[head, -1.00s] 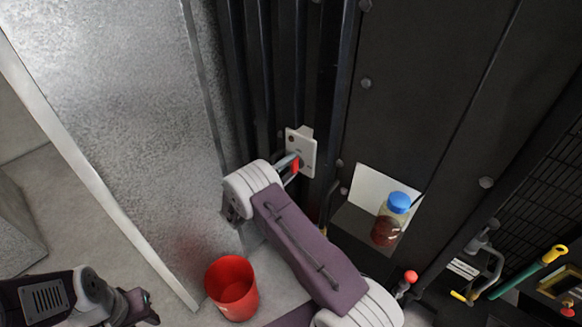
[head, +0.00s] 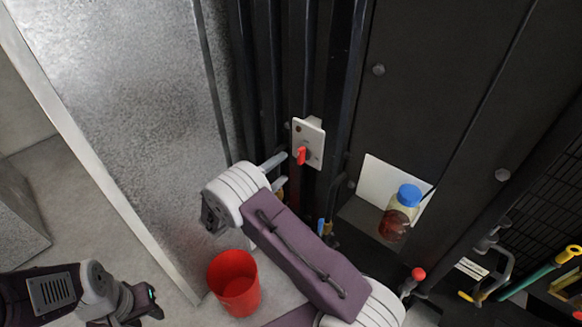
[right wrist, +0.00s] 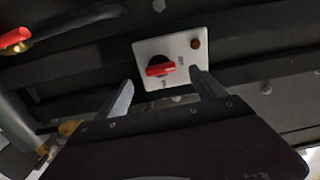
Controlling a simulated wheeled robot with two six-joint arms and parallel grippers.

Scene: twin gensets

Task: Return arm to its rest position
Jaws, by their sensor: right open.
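My right arm reaches up from the lower right in the head view. Its right gripper (head: 282,170) is open, with its fingers apart and short of a switch plate. The pale plate (head: 315,138) carries a red rotary knob (head: 301,155) and is fixed to the dark ribbed panel. In the right wrist view the two fingers (right wrist: 163,88) stand either side below the red knob (right wrist: 160,69), with nothing between them. My left gripper (head: 145,301) is low at the left; its fingers are too unclear to read.
A red bucket (head: 234,283) stands below my right wrist. A blue-capped jar (head: 401,212) of dark red liquid sits on a small ledge at the right. A grey metal panel (head: 110,90) fills the upper left.

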